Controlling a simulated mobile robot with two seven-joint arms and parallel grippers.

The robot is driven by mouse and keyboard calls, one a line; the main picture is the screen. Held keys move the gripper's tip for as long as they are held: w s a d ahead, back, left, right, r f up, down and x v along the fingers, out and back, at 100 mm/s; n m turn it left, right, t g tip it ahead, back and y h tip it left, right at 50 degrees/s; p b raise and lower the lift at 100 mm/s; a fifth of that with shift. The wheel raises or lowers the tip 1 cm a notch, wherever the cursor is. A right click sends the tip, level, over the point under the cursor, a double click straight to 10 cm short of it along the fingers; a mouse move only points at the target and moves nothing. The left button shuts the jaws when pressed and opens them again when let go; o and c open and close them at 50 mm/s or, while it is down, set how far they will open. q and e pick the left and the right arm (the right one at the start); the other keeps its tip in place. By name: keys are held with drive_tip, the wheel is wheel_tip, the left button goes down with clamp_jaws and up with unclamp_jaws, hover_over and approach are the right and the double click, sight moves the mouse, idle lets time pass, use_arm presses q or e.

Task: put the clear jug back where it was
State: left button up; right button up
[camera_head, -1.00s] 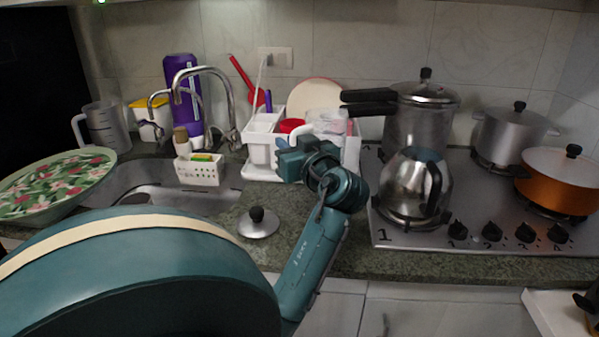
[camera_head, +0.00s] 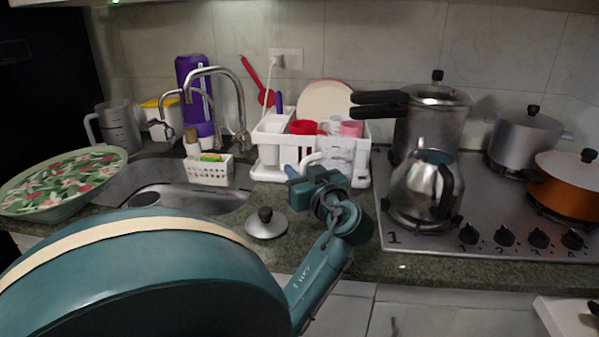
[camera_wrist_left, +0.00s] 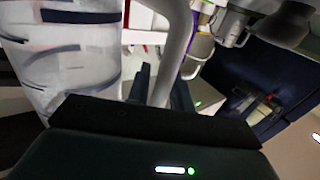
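A clear jug (camera_head: 341,158) with a pale handle is in front of the white dish rack, low near the counter; I cannot tell whether its base touches. The gripper hides part of the jug. My right gripper is out of view.
The white dish rack (camera_head: 268,172) holds cups and a plate. A pot lid (camera_head: 266,226) lies on the counter to the left. A steel kettle (camera_head: 421,190) stands on the stove at the right. Another measuring jug (camera_head: 117,128) stands beyond the patterned bowl (camera_head: 62,182), left of the sink.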

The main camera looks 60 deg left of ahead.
use_arm(q)
drive_tip(key=shift+o, duration=1.4)
drive_tip(key=shift+r, duration=0.1)
drive_tip(key=s+d+b, duration=0.1)
drive_tip(key=d, duration=1.1)
drive_tip(key=shift+s, duration=0.25)
